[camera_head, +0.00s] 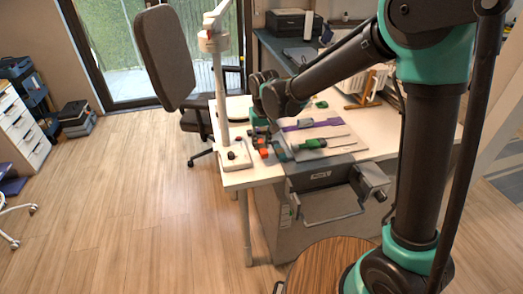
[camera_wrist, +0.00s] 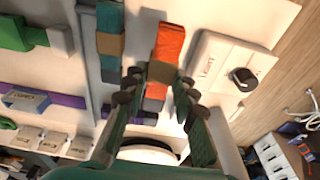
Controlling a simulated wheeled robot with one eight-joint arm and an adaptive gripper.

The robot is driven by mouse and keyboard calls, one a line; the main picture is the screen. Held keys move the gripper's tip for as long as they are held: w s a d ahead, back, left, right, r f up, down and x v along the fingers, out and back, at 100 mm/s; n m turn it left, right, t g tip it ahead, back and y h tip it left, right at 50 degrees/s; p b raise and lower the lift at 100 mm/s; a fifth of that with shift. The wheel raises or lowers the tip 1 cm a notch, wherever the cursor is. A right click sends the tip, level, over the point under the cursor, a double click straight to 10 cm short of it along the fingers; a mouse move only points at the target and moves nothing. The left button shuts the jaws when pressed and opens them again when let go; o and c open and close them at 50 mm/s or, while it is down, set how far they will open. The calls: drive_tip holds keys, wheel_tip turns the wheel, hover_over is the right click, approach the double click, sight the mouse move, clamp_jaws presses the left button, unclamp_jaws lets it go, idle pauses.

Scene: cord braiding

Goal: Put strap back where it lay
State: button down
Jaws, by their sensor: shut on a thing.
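In the wrist view, my gripper (camera_wrist: 160,75) is closed around the tan band of an orange strap (camera_wrist: 170,42). Its fingertips are on either side of the band, and a grey part shows below it. A teal strap (camera_wrist: 110,18) with a similar tan band lies apart to the left. In the head view my gripper (camera_head: 259,128) points down over the white table near its left end, with small orange and dark pieces just below. The held strap is too small to tell apart there, and I cannot tell whether it touches the table.
A white stand base (camera_head: 233,157) with a dark knob is close to my gripper. A green piece (camera_head: 312,144) and a purple strip (camera_head: 311,124) lie on a pale board to the right. A grey machine (camera_head: 330,195) is at the table's front. Open floor lies left.

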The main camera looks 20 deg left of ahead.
sight(262, 145)
drive_tip(key=shift+f, duration=1.85)
drive_tip(key=shift+f, duration=0.15)
drive_tip(key=c, duration=1.5)
unclamp_jaws()
drive_tip(key=r, duration=0.4)
drive_tip(key=s+r, duration=0.1)
drive_tip(key=r, duration=0.3)
drive_tip(key=d+r, duration=0.1)
drive_tip(key=r, duration=0.3)
drive_tip(key=shift+s+r, duration=0.1)
drive_tip(key=shift+s, duration=0.2)
